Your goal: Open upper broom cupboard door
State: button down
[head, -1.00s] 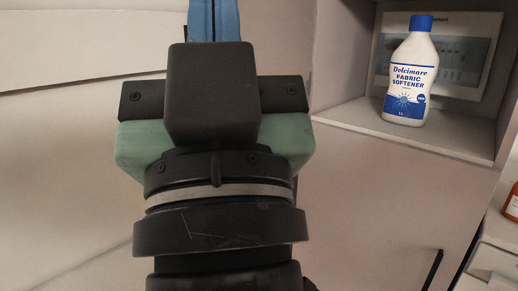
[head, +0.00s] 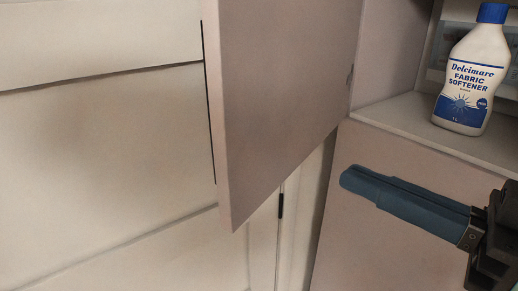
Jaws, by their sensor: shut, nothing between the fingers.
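The upper broom cupboard door (head: 285,95) is a pale pinkish panel in the upper middle of the head view. It stands open, swung out from its hinge side at the right, with its bottom corner hanging free. A thin black handle (head: 208,105) runs along its left edge. My gripper (head: 352,180) is at the right, below and to the right of the door, with blue fingers pointing left. The fingers lie together, shut and empty, and look apart from the door. The door's top and most of the cupboard's inside are out of sight.
A fabric softener bottle (head: 471,75) stands in an open niche on a shelf (head: 410,122) at the upper right, above my gripper. A pale panelled wall (head: 100,150) fills the left. A small dark handle (head: 281,205) shows below the door.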

jog(key=s+d+n+g+y, duration=0.2)
jog(key=s+g, duration=0.1)
jog(key=s, duration=0.1)
jog(key=p, duration=0.6)
send_near(232, 163)
jog(key=shift+n, duration=0.3)
jog(key=x, duration=0.5)
jog(key=shift+a, duration=0.15)
jog(key=shift+x, duration=0.8)
jog(key=shift+f, duration=0.1)
